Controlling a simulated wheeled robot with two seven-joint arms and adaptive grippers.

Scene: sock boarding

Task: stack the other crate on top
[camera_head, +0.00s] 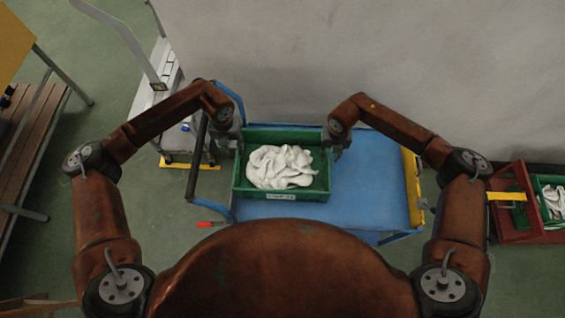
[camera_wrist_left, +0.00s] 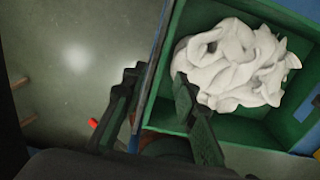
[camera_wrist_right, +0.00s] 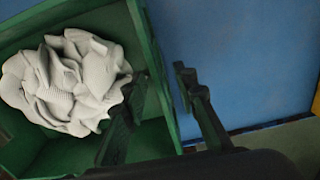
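A green crate (camera_head: 284,197) holding white socks (camera_head: 281,167) sits on the left part of the blue cart top (camera_head: 375,185). My left gripper (camera_head: 238,143) is at its left wall. In the left wrist view one finger of this gripper (camera_wrist_left: 158,82) is inside the crate and one outside, apart, with the wall between. My right gripper (camera_head: 333,144) straddles the right wall the same way; in the right wrist view its fingers (camera_wrist_right: 160,80) stand apart. Another green crate (camera_head: 537,192) with white contents is at the far right, partly cut off by the frame.
A red frame (camera_head: 515,228) with a yellow strip (camera_head: 512,196) surrounds the crate at the far right. The blue cart top is clear right of the near crate. A pale wall (camera_head: 350,50) stands behind. A wooden bench (camera_head: 30,135) is at the left.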

